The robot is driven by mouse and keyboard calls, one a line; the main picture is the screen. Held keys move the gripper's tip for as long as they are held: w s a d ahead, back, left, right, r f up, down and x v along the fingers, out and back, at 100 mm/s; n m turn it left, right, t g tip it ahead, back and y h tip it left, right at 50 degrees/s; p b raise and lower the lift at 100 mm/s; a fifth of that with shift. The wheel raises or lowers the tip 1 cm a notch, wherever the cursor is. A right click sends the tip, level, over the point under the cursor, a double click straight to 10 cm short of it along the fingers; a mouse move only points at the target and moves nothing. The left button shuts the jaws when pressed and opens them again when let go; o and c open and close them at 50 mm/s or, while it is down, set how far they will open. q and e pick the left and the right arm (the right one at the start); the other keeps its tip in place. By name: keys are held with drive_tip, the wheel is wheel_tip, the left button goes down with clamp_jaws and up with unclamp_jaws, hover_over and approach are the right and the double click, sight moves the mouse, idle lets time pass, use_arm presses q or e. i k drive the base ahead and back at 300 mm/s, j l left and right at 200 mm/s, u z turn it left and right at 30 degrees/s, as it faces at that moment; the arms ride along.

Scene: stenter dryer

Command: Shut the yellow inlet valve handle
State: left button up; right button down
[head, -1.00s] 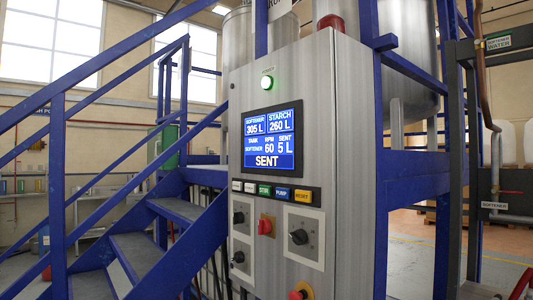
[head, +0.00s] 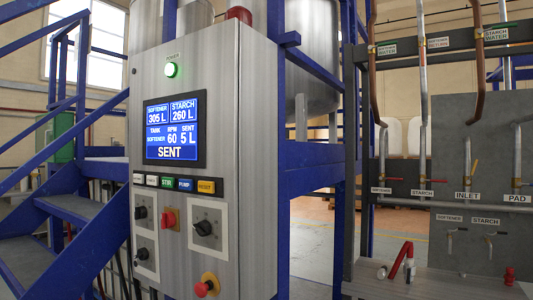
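The yellow inlet valve handle (head: 474,169) shows at the right of the head view as a small yellow-orange lever. It points up and slightly to the right beside a vertical pipe, above the white INLET label (head: 467,196). The handle is small, so its fine detail is hard to tell. Neither of my grippers is in view.
A grey control cabinet (head: 263,150) with a blue screen stands left of centre, by blue stairs. Other pipes carry red levers, such as the starch one (head: 422,180). A red bent piece (head: 399,260) lies on the ledge below. Floor shows between cabinet and pipe rack.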

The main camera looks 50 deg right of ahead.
sight(468, 182)
drive_tip(key=z, duration=1.1)
